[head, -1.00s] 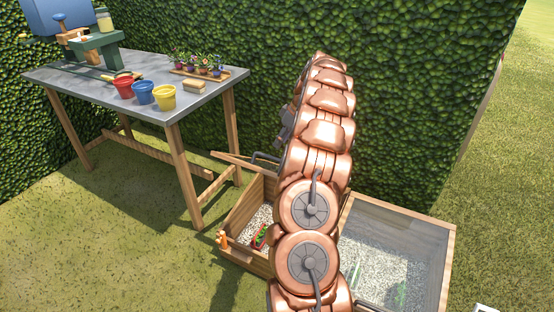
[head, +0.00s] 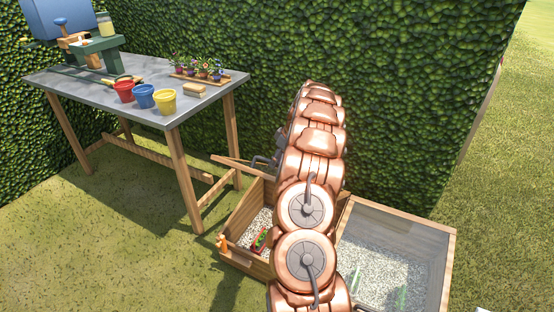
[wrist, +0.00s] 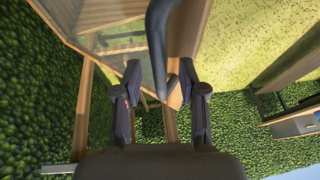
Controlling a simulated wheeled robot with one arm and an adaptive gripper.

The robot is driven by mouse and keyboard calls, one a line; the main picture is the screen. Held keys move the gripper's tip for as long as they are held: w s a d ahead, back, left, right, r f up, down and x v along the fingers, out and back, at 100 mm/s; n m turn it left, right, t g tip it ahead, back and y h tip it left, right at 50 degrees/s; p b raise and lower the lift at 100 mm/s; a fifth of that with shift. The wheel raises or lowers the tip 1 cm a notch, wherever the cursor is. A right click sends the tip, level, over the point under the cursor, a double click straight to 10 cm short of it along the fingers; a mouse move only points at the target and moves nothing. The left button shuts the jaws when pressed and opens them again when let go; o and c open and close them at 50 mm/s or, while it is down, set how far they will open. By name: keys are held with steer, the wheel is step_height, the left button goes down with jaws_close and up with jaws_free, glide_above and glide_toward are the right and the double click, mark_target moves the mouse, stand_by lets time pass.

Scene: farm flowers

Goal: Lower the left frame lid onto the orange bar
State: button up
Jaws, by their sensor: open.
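The left frame lid (head: 232,161) stands raised over the left bay of the wooden cold frame; in the head view only its wooden edge shows left of my arm. In the wrist view its glass and wooden border (wrist: 122,42) fill the upper left. A dark curved handle (wrist: 157,45) runs down between the fingers of my gripper (wrist: 160,72), which is open; I cannot tell whether they touch. My arm hides the gripper almost wholly in the head view. The orange bar (head: 222,242) is small and sits at the left bay's front left corner.
The left bay holds gravel and a red planter with green leaves (head: 260,240). The right lid (head: 395,235) lies shut over gravel. A metal-topped table (head: 130,85) with colored pots stands at left. A hedge (head: 420,100) closes the back; grass lies in front.

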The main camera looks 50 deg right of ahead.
steer(key=shift+c, duration=0.3)
jaws_close()
stand_by(0.3)
